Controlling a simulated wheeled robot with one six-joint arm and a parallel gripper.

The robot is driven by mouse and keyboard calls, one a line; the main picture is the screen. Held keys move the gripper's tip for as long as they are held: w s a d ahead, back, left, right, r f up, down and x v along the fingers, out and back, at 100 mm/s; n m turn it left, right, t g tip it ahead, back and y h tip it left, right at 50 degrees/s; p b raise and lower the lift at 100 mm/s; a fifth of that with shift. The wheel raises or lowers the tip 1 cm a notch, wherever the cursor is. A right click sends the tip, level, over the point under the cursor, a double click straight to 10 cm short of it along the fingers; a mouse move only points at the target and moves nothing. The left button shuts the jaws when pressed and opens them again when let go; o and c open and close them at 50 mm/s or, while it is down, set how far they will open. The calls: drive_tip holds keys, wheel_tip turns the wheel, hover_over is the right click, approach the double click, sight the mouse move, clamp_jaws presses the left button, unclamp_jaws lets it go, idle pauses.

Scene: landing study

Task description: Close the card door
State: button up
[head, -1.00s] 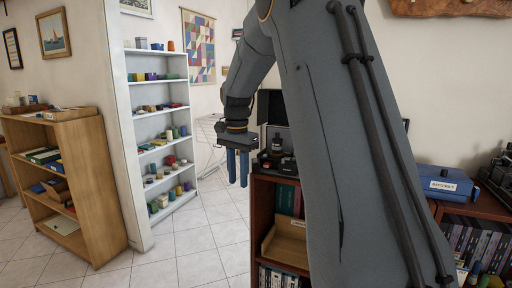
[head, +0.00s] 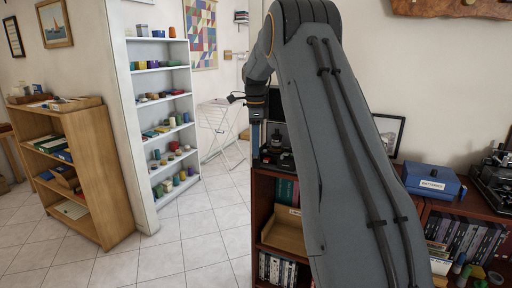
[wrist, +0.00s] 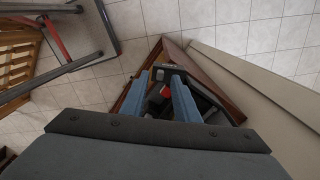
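In the head view my gripper (head: 256,140) is partly hidden behind my own arm, next to a black open case or device (head: 277,135) on a dark red-brown bookcase. In the wrist view the fingers point down over the bookcase top (wrist: 136,92), where a black object (wrist: 205,105) with a red part lies between and right of them. I cannot make out which part is the card door.
A blue box labelled batteries (head: 433,181) stands on the right-hand bookcase, with a dark machine (head: 494,178) beside it. A white shelf (head: 165,115) and a wooden bookcase (head: 75,165) stand at left. A drying rack (head: 222,130) stands behind. Tiled floor (head: 190,255) is clear in between.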

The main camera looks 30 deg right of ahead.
drive_tip(key=shift+f, duration=0.95)
drive_tip(key=shift+c, duration=0.4)
clamp_jaws()
